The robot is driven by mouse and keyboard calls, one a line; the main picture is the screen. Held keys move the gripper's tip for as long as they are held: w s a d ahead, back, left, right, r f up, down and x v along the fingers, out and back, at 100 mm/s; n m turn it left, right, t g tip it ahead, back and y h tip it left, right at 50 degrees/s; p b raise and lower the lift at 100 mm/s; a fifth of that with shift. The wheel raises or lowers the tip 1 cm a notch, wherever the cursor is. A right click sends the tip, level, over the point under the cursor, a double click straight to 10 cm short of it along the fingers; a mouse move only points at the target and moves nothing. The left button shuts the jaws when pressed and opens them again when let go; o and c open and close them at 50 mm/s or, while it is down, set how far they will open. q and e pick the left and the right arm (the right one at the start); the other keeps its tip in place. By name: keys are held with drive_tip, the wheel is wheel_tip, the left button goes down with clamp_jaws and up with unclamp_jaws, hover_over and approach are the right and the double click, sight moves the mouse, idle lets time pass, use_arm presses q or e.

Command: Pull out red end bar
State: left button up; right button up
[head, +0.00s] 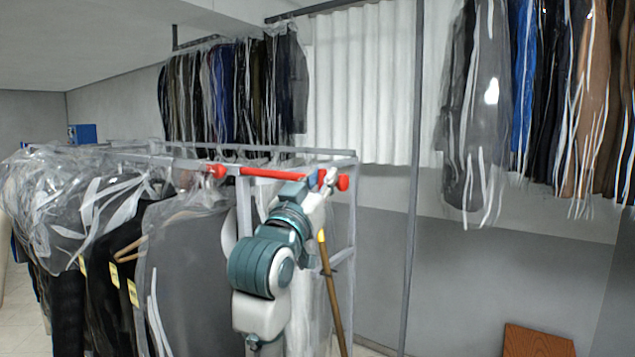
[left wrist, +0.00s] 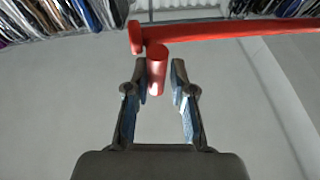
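The red end bar (head: 265,174) runs across the end of the clothes rack in the head view, with a round knob at each end. In the left wrist view the bar (left wrist: 235,30) crosses the top, and a short red peg (left wrist: 157,72) sticks down from its left end. My left gripper (head: 318,182) is at the bar's right end in the head view. In the left wrist view its fingers (left wrist: 159,80) are apart, with the peg between them, closer to the left finger. Contact cannot be told. My right gripper is not in view.
The grey rack frame (head: 345,215) holds bagged clothes (head: 190,265) to the left. A wooden pole (head: 332,295) stands beside my arm. A grey vertical post (head: 414,180) rises behind. More clothes (head: 230,90) hang at the back and upper right. Open floor lies at lower right, near a brown board (head: 538,341).

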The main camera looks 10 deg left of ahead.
use_arm(q)
drive_tip(key=shift+o, duration=0.5)
drive_tip(key=shift+w+a+f, duration=0.15)
drive_tip(key=shift+w+a, duration=0.15)
drive_tip(key=shift+a, duration=0.05)
drive_tip(key=shift+s+d, duration=0.1)
drive_tip(key=shift+d, duration=0.3)
drive_tip(key=v, duration=1.2)
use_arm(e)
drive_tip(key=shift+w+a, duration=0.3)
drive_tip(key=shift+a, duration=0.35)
